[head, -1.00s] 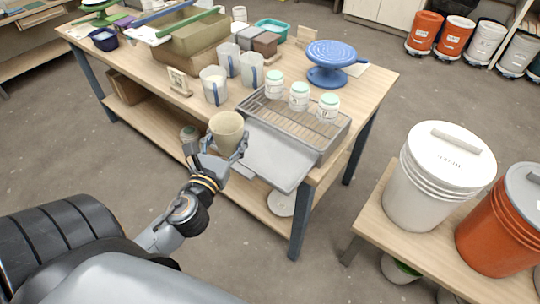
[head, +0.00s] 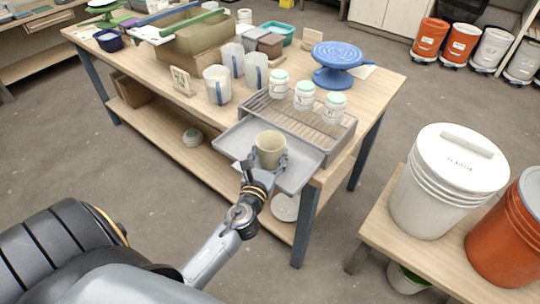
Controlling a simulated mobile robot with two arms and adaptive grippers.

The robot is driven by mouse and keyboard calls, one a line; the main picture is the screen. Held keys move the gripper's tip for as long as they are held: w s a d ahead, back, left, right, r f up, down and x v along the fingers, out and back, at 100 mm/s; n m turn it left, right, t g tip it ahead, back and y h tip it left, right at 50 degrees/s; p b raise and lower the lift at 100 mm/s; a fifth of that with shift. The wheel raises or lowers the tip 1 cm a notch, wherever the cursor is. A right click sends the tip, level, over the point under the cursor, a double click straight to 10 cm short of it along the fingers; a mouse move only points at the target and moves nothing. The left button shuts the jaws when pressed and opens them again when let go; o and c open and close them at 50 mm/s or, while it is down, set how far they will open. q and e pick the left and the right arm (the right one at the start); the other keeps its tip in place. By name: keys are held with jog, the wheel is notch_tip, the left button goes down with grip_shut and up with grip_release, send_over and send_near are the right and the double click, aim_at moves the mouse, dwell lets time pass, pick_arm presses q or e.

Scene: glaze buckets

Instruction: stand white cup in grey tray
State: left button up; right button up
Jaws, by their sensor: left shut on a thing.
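The cup (head: 269,146), pale cream-white and upright, is in the grip of my left gripper (head: 268,163) in the head view. The gripper's fingers close around its lower part from the near side, and they hide some of it. The grey tray (head: 236,138) lies at the front edge of the table, and the cup appears within its outline. I cannot tell whether the cup's base touches the tray floor. The rest of the tray looks empty. My right gripper is not in view.
A wire rack (head: 292,120) with three lidded jars (head: 304,96) stands right behind the tray. Pitchers (head: 217,84) and a blue turntable (head: 337,62) are farther back. A white bucket (head: 445,180) and an orange bucket (head: 508,240) stand on a low bench at right.

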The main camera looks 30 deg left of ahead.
pick_arm(q)
jog(key=o, duration=0.9)
jog(key=shift+f, duration=0.15)
jog(key=o, duration=0.5)
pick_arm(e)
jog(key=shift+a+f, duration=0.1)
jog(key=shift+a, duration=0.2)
pick_arm(q)
jog(key=shift+r, duration=0.3)
jog(key=b+v, duration=0.2)
jog(key=v, duration=1)
jog(key=shift+b, duration=0.4)
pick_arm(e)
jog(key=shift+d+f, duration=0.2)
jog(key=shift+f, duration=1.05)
pick_arm(q)
jog(key=shift+f, duration=0.1)
